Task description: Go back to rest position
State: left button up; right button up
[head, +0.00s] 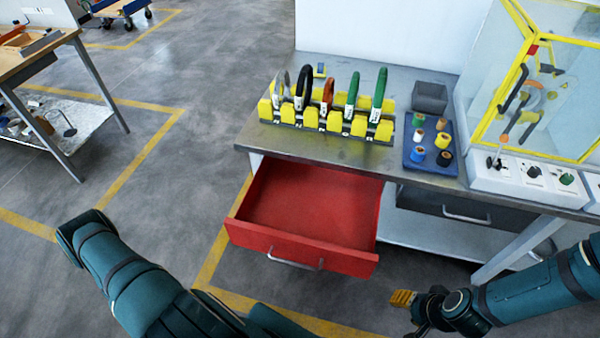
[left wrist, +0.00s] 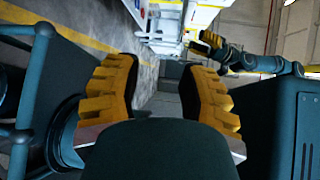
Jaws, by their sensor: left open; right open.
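My right gripper (head: 404,303) is at the lower right of the head view, in front of the workbench and apart from it. Its yellow-padded fingers show and nothing is in them. My left arm comes in from the lower left of the head view, but its gripper is not seen there. In the left wrist view my left gripper (left wrist: 160,88) has its two yellow-padded fingers wide apart, with nothing between them. My right gripper also shows small at the upper middle of that view (left wrist: 205,44).
A red drawer (head: 318,252) of the workbench (head: 290,141) stands open and empty, jutting toward me.

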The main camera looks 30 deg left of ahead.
pick_arm(q)
jog(key=w+d+r+n+g+y, duration=0.2)
jog(key=w+n, duration=0.4)
jog(key=n, duration=0.3)
jog(key=w+d+r+n+g+y, duration=0.2)
jog(key=w+d+n+g, duration=0.3)
jog(key=n, duration=0.5)
jog(key=w+d+r+n+g+y, duration=0.2)
jog(key=w+d+r+n+g, duration=0.1)
jog(key=w+n, duration=0.6)
jog(key=shift+w+d+r+n+y, duration=0.25)
jog(key=shift+d+r+n+y, duration=0.15)
jog(key=shift+d+r+n, duration=0.25)
